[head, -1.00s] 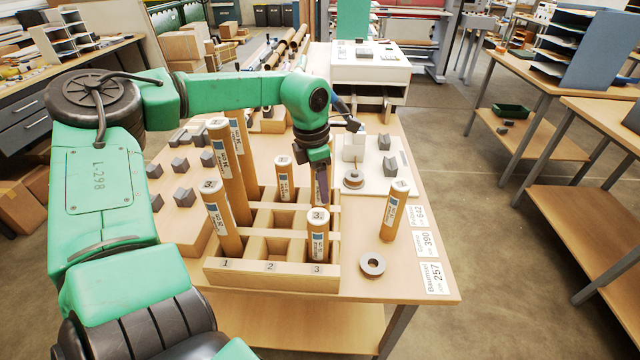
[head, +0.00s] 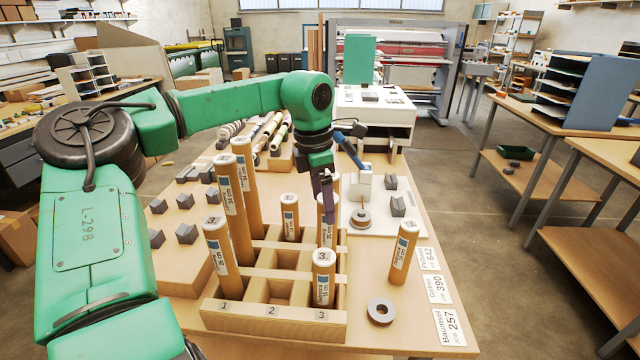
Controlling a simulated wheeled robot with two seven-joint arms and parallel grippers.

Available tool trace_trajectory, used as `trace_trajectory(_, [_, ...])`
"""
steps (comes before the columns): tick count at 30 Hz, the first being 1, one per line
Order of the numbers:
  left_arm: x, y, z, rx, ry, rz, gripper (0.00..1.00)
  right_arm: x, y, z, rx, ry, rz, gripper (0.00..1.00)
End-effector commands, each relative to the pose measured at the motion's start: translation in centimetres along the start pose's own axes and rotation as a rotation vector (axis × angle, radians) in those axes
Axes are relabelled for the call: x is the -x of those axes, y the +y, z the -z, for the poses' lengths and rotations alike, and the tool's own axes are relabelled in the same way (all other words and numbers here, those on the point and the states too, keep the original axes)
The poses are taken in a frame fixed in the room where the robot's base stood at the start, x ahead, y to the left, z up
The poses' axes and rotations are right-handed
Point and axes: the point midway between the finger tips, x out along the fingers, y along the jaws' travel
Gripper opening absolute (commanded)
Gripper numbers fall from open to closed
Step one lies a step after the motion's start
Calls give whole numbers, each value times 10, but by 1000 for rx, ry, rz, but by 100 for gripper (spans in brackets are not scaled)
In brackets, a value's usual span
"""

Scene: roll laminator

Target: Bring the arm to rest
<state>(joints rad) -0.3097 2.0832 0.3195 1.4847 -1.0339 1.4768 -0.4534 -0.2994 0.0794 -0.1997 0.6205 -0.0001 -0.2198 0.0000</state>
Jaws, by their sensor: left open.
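My left arm comes in from the left and reaches over the table. Its gripper (head: 328,205) points down over the right column of a wooden rack (head: 262,318), in front of a labelled tube there that it partly hides. The gripper is open, with no tube clearly between its fingers. The rack has compartments marked 1, 2 and 3 and holds several brown cardboard tubes, such as the tall one (head: 229,200) at the left and the short one (head: 323,280) at the front right. My right gripper is not in view.
A brown tube (head: 402,252) stands alone right of the rack, near a grey ring (head: 381,312). Another ring (head: 360,218) lies on a white board with grey blocks. Number cards (head: 448,327) line the right edge. Grey blocks (head: 186,233) sit at left. A laminator stands behind.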

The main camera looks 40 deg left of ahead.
Motion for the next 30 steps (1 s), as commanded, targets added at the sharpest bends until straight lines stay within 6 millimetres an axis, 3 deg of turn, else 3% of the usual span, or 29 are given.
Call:
trace_trajectory(3, [34, 1, 0, 1, -2, -5, 89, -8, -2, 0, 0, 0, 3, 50])
trace_trajectory(7, [61, 0, 0, 1, -1, -4, 89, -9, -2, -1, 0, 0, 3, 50])
trace_trajectory(11, [72, 0, 0, 0, 0, -1, 89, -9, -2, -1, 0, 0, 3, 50])
trace_trajectory(18, [75, -1, 0, -1, 0, 0, 89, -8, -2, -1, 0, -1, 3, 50])
trace_trajectory(30, [149, 0, -9, 0, 0, 0, 89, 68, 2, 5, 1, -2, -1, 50])
